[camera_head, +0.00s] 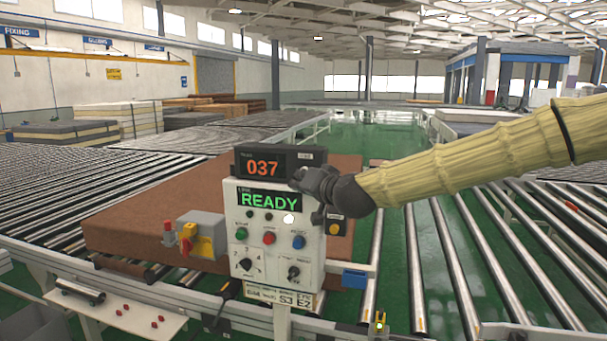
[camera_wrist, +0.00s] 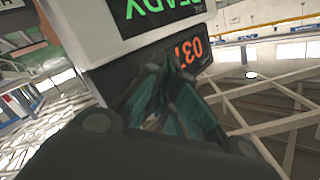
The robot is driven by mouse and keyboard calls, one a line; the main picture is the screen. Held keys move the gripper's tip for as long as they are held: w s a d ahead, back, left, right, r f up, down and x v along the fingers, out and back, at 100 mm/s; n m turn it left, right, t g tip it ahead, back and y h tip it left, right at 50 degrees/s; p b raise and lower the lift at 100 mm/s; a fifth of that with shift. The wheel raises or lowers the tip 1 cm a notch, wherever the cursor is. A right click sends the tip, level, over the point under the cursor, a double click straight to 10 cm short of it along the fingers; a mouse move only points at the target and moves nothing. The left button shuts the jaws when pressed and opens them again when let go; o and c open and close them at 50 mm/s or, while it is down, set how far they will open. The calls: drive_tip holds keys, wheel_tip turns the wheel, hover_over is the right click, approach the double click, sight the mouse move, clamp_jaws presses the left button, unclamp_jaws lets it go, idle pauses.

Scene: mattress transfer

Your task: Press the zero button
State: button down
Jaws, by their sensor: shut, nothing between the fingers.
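The control panel (camera_head: 255,285) is a white box with a green READY screen (camera_head: 269,201). A dark display (camera_head: 240,165) on top reads 037 in orange. The panel face has a green button (camera_head: 241,233), a red button (camera_head: 269,238) and a blue button (camera_head: 298,241). A dark box with a yellow mark (camera_head: 335,228) is at its right side. I cannot read which button is marked zero. My gripper (camera_head: 300,178) is shut and empty, at the right end of the display. In the wrist view its fingertips (camera_wrist: 172,62) overlap the display's edge; I cannot tell whether they touch it.
Two rotary knobs sit low on the panel. A brown slab (camera_head: 120,225) lies behind on the rollers. Roller conveyors (camera_head: 450,265) spread on both sides. The space above the display is clear.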

drive_tip(key=shift+w+d, duration=0.25)
drive_tip(key=shift+w, duration=0.6)
idle(1.1)
drive_tip(key=shift+s, duration=0.15)
drive_tip(key=shift+s+a, duration=0.2)
drive_tip(key=shift+s, duration=0.35)
drive_tip(key=shift+s+a, duration=0.2)
drive_tip(key=shift+s, duration=0.35)
drive_tip(key=shift+b, duration=0.3)
drive_tip(key=s, duration=0.1)
drive_tip(key=s+a, duration=0.1)
drive_tip(key=s, duration=0.2)
drive_tip(key=shift+s+a, duration=0.3)
drive_tip(key=shift+s, duration=0.05)
idle(0.3)
